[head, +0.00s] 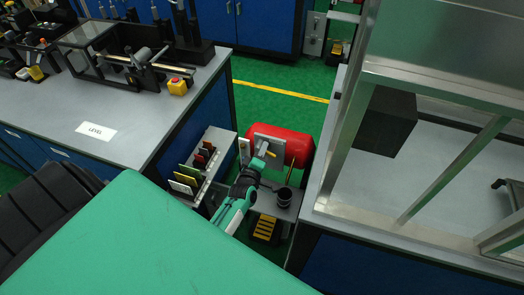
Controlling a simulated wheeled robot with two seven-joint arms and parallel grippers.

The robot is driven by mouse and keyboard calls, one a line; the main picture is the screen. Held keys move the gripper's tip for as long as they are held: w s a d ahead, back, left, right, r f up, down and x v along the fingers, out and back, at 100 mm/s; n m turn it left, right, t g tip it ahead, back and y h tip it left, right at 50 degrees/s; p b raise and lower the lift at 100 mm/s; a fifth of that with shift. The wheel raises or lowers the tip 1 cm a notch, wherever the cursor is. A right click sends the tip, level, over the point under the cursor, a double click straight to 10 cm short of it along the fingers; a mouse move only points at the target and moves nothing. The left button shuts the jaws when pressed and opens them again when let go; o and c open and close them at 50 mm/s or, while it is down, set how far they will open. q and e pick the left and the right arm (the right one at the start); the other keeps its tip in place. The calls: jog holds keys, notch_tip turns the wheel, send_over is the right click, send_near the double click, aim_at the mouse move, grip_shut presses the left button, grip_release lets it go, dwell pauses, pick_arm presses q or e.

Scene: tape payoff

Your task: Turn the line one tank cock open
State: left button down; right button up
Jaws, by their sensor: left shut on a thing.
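A red tank (293,147) lies low between the two benches, with a grey plate (277,134) on its near side. A small yellow cock handle (271,154) shows in front of that plate. My left gripper (262,150) reaches down to it from below and is shut on the cock handle. The fingers cover part of the handle and the cock body, so its exact angle is hard to tell. My right gripper is not in view.
A rack with upright coloured plates (190,180) stands left of my arm. A dark cup (284,197) sits on a small shelf just right of it. A framed bench (312,208) bounds the right. A grey bench (60,105) with a "LEVEL" label bounds the left.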

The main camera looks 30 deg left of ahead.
pick_arm(q)
jog(key=shift+w+a+r+n, duration=0.2)
jog(key=shift+r+n, duration=0.25)
jog(key=shift+n, duration=0.45)
jog(key=shift+r+n, duration=0.15)
jog(key=shift+n, duration=0.85)
jog(key=shift+s+b, duration=0.1)
jog(key=shift+b, duration=0.2)
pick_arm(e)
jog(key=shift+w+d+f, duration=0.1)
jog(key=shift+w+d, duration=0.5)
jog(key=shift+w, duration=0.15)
pick_arm(q)
jog(key=shift+n, duration=0.3)
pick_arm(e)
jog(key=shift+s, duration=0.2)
pick_arm(q)
jog(key=shift+a, duration=0.1)
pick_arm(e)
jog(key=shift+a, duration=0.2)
pick_arm(q)
jog(key=c, duration=1.5)
grip_release()
jog(key=shift+o, duration=0.5)
jog(key=shift+f, duration=0.2)
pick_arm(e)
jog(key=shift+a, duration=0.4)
pick_arm(q)
jog(key=shift+s, duration=0.1)
